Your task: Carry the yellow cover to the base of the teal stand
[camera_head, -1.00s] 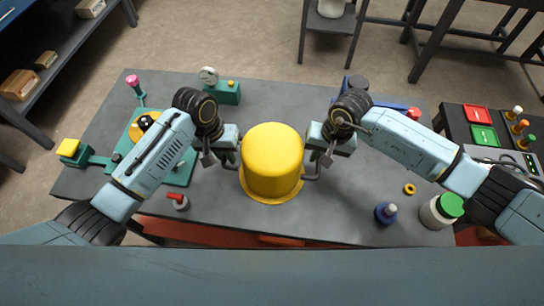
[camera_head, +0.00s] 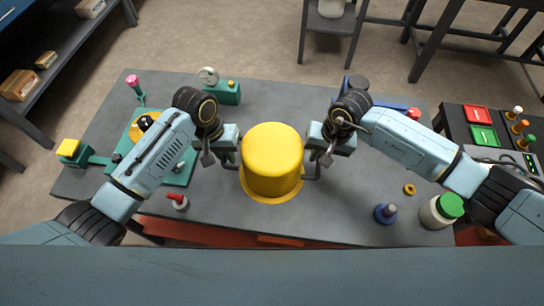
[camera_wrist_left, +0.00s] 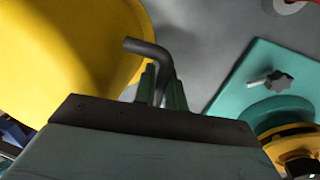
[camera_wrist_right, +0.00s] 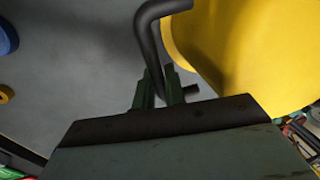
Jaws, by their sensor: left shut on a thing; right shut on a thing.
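The yellow cover (camera_head: 272,155) is a rounded dome with a flared rim, upright over the middle of the table. It has a dark bent handle on each side. My left gripper (camera_head: 233,160) is shut on its left handle, also seen in the left wrist view (camera_wrist_left: 150,48). My right gripper (camera_head: 313,163) is shut on its right handle, also seen in the right wrist view (camera_wrist_right: 148,35). I cannot tell whether the rim touches the table. The teal stand (camera_head: 181,176) lies left of the cover, partly hidden by my left arm. A black and yellow part (camera_head: 143,124) sits on it.
A teal gauge box (camera_head: 226,93) stands behind. A red-topped piece (camera_head: 178,201) is at front left. A blue bottle (camera_head: 385,213), a yellow ring (camera_head: 409,189) and a green-lidded jar (camera_head: 442,210) are at right. The table (camera_head: 330,213) is clear just right of the cover.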

